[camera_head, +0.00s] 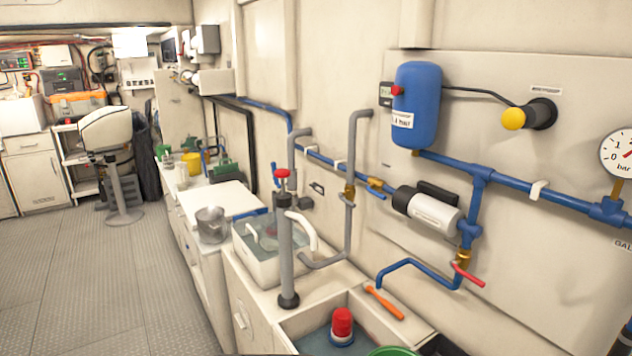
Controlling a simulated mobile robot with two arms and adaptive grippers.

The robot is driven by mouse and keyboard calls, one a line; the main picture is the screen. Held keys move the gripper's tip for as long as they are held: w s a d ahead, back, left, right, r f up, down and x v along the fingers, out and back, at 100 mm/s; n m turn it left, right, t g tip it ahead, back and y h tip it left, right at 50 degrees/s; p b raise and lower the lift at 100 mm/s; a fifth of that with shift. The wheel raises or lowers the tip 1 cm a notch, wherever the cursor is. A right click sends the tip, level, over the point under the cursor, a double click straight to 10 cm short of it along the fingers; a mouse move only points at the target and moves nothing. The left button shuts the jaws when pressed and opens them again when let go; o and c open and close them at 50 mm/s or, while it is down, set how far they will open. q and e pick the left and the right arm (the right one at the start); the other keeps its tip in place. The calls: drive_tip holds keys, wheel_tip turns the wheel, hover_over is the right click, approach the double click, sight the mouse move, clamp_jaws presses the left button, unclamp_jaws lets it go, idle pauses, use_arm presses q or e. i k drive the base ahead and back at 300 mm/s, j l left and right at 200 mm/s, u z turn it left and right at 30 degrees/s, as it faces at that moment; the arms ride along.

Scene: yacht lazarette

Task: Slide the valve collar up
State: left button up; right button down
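I cannot tell for certain which part is the valve collar. A grey standpipe (287,250) stands upright at the sink counter, with a red knob (282,174) on top. A dark fitting (283,200) sits just below the knob, and a black ring (288,300) is around the pipe's foot. A brass valve (461,258) with a red lever (469,275) is on the blue pipe at right. A smaller brass fitting (349,192) is on the grey wall pipe. Neither of my grippers is in view.
A white basin of water (262,270) is behind the standpipe. An orange-handled tool (384,302) lies on the counter, and a red-topped item (342,324) is in the front basin. A blue tank (416,105) and pump (433,212) hang on the wall. The floor (90,280) at left is clear.

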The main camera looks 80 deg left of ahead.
sight(291, 180)
drive_tip(key=u, duration=2.6)
drive_tip(key=i+j, duration=0.3)
drive_tip(key=j, duration=0.15)
drive_tip(key=i+j+z, duration=0.1)
drive_tip(key=i+j, duration=0.55)
drive_tip(key=j, duration=0.3)
drive_tip(key=z, duration=0.05)
